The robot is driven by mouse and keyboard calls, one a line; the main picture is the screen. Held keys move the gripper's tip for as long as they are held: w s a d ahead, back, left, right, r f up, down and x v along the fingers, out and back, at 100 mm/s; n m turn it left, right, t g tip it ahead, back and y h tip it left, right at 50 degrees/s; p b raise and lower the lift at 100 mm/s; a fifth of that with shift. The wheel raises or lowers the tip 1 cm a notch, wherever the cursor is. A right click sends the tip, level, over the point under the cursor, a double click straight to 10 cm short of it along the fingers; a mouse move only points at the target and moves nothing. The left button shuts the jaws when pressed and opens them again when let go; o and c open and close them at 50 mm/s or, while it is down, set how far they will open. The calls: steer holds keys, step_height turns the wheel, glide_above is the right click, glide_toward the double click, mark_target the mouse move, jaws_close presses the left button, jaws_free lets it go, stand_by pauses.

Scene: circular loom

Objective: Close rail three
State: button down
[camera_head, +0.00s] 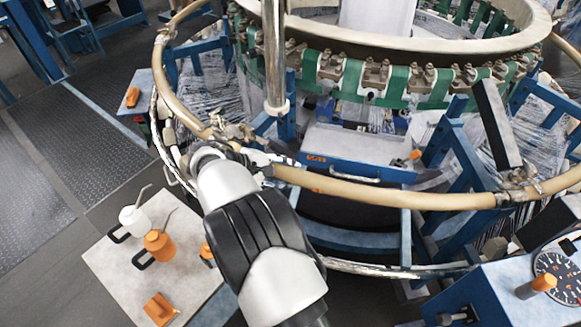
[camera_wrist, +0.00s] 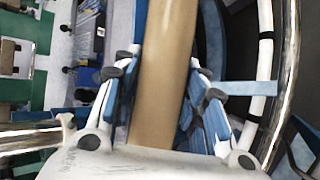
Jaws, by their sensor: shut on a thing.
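A tan, tube-like rail (camera_head: 385,192) curves across the front of the loom in the head view. Its right end meets a bracket (camera_head: 515,190), and its left end lies at my gripper (camera_head: 265,162). In the wrist view the rail (camera_wrist: 165,60) runs between the two fingers of my gripper (camera_wrist: 160,80), which is shut on it. Another tan rail section (camera_head: 172,100) curves up the left side. Its lower end is close to my gripper near a metal fitting (camera_head: 232,130). My wrist partly covers this area, so I cannot tell whether the two ends touch.
A vertical metal post (camera_head: 275,60) stands just behind my gripper. A blue drawer unit (camera_head: 360,165) lies behind the rail. A small table (camera_head: 105,262) with oil cans (camera_head: 158,243) is at the left. A blue gauge console (camera_head: 500,295) stands at the lower right.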

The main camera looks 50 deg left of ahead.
steer(key=shift+d+f, duration=0.2)
steer(key=shift+f, duration=0.4)
steer(key=shift+s+f, duration=0.1)
steer(key=shift+f, duration=0.05)
steer(key=c, duration=1.5)
jaws_free()
steer(key=o, duration=0.3)
steer(key=shift+f, duration=0.1)
steer(key=shift+o, duration=1.1)
steer(key=shift+a+r, duration=0.1)
steer(key=shift+r, duration=0.1)
